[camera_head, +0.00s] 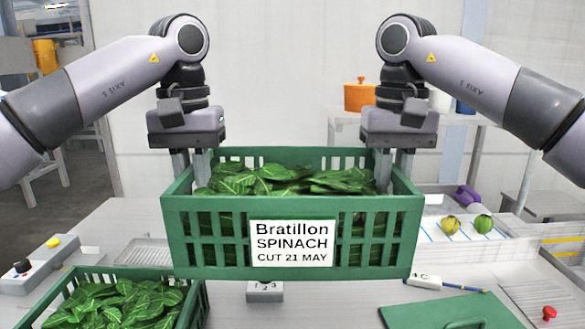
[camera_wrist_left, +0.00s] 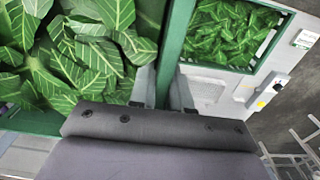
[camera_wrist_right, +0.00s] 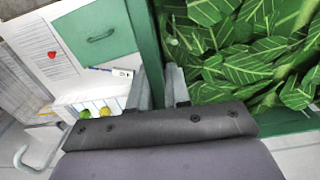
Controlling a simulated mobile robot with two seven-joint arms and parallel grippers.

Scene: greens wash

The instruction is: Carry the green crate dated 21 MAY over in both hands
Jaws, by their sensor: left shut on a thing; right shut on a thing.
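The green crate (camera_head: 205,261) has a white label (camera_head: 292,243) reading "Bratillon SPINACH CUT 21 MAY" and is full of dark green leaves (camera_head: 265,180). It is held level above the work surface in the middle of the head view. My left gripper (camera_head: 193,168) is shut on the crate's left side wall, which also shows in the left wrist view (camera_wrist_left: 177,45). My right gripper (camera_head: 393,168) is shut on its right side wall, which also shows in the right wrist view (camera_wrist_right: 143,40). The crate hides part of the surface behind it.
A second green crate of leaves (camera_head: 190,306) stands at the lower left. A control box with buttons (camera_head: 38,262) is at the left.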

